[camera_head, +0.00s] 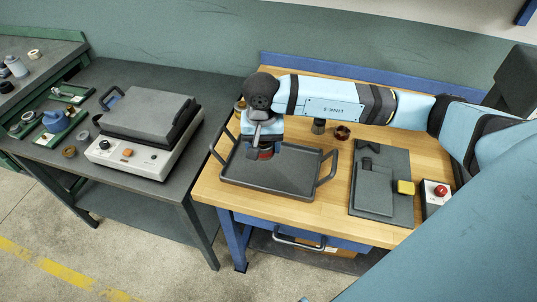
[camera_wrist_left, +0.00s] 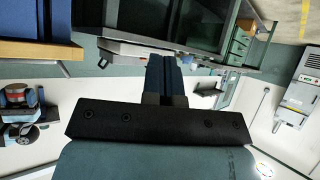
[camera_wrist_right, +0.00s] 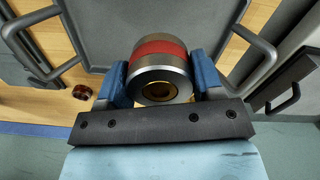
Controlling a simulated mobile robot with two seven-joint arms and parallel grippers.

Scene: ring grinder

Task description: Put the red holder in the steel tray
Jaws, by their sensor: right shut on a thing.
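The red holder, a steel-grey cylinder with a red band and a brass-coloured centre, shows in the right wrist view (camera_wrist_right: 160,70). My right gripper (camera_wrist_right: 160,78) is shut on it, one blue finger on each side. I cannot tell whether the holder touches the tray floor. My left gripper (camera_wrist_left: 163,72) is in the left wrist view, its blue fingers together and empty, away from the tray.
The tray has raised handles at both sides. A small dark-red ring part (camera_head: 342,132) stands behind. A grey machine (camera_head: 145,130) stands on the left table.

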